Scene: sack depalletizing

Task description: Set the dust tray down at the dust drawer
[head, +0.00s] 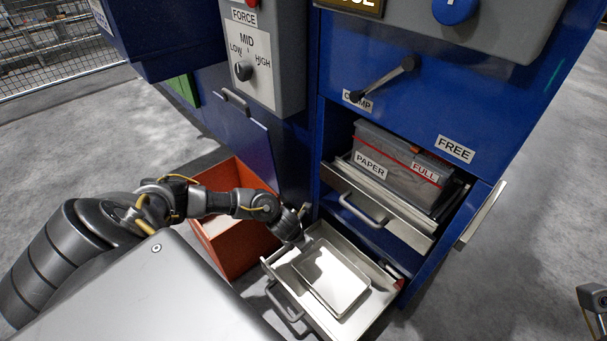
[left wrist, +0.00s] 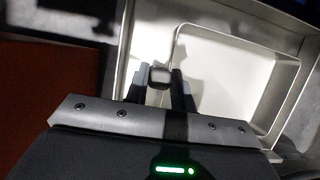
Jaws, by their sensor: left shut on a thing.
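The dust tray (head: 333,278) is a shallow pale metal tray with a rim. It lies inside the pulled-out lower drawer, the dust drawer (head: 277,302), and looks about level. In the left wrist view the tray (left wrist: 225,95) fills the right side, within the drawer walls. My left gripper (head: 301,222) reaches in from the left at the tray's far left side. Its fingers (left wrist: 160,77) are shut on a small square grip at the tray's edge. Whether the tray's underside touches the drawer floor is hidden. Part of my right arm's end (head: 594,300) shows at the right edge; its fingers are unclear.
Above is an open drawer (head: 382,206) with a grey bin (head: 398,165) labelled PAPER and FULL. An orange bin (head: 232,245) stands left of the dust drawer, under my left forearm. The blue machine (head: 440,95) rises behind. Floor at right is clear.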

